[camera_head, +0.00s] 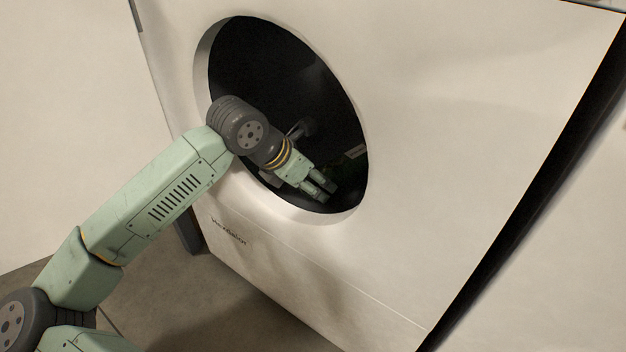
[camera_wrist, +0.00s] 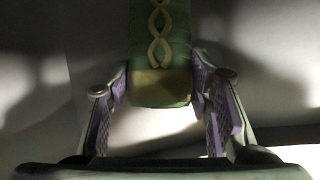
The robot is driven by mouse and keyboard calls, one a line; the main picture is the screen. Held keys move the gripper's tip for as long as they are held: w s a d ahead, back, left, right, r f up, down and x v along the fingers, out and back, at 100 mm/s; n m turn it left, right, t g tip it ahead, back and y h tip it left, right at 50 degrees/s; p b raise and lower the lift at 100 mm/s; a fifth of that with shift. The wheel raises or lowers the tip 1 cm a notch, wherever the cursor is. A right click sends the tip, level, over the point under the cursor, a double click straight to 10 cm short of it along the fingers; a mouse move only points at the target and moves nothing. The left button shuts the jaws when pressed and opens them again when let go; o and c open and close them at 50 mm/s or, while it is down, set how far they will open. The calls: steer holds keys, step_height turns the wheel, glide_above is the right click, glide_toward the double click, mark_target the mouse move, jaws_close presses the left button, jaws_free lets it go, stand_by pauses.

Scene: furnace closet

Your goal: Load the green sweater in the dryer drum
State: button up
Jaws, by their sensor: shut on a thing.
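The green sweater (camera_wrist: 160,45) is folded into a narrow bundle with a pale cable pattern and an olive band at its near end. In the wrist view it lies between the purple pads of my gripper (camera_wrist: 160,88), which is shut on that near end. In the head view my gripper (camera_head: 324,188) reaches through the round opening of the dryer drum (camera_head: 265,70), near its lower right rim. The drum inside is very dark. A faint dark green patch shows beyond the fingers there, and I cannot tell its shape.
The white dryer front (camera_head: 430,130) surrounds the opening, and its rim passes close to my wrist and fingers. No door covers the opening. Grey floor (camera_head: 240,315) lies below. A pale wall or panel (camera_head: 70,110) stands at the left.

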steer(key=o, duration=1.6)
steer(key=shift+c, duration=0.2)
steer(key=shift+p+v, duration=0.75)
steer(key=shift+v, duration=1.75)
